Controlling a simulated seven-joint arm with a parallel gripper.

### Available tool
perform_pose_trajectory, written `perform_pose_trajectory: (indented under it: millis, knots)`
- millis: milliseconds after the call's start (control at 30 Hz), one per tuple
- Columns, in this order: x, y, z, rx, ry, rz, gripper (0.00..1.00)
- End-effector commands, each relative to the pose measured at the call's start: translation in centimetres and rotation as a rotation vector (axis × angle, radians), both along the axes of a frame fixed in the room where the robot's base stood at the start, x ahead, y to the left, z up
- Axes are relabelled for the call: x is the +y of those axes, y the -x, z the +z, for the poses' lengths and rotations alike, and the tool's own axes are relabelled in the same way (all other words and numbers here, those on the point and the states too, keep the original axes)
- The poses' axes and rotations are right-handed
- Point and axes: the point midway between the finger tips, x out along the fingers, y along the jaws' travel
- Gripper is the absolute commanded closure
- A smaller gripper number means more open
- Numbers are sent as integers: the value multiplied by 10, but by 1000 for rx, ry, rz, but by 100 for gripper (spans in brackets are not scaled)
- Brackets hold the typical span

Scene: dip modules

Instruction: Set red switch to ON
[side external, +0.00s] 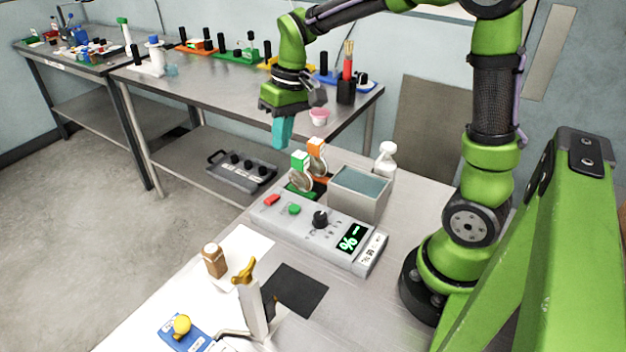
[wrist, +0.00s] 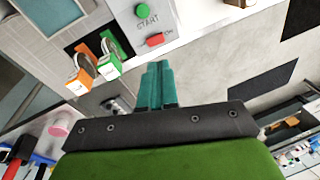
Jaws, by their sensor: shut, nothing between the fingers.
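The red switch (side external: 271,200) sits at the left end of the grey control box (side external: 335,242). In the wrist view the red switch (wrist: 155,40) lies just beyond my fingertips, with a small label beside it. Which way it is set is too small to tell. My gripper (side external: 283,146) has teal fingers that are shut and empty. It is held in the air above and behind the switch end of the box, apart from it. In the wrist view the fingers of my gripper (wrist: 157,66) are together, pointing toward the switch.
The green START button (side external: 294,209), black knob (side external: 320,219) and lit display (side external: 350,239) share the box. Green (side external: 300,161) and orange (side external: 316,148) dip stands and a water basin (side external: 358,203) stand close behind.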

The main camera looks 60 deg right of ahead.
Motion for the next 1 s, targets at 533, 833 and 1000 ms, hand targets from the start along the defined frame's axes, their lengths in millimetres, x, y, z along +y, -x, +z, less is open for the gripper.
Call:
perform_pose_trajectory:
  millis: [533, 833, 1000]
  knots:
    - [-6, -29, 2, 67, -21, 214, 100]
    - [-5, -29, -5, 71, -22, 212, 100]
    - [0, -28, -32, 74, -22, 213, 100]
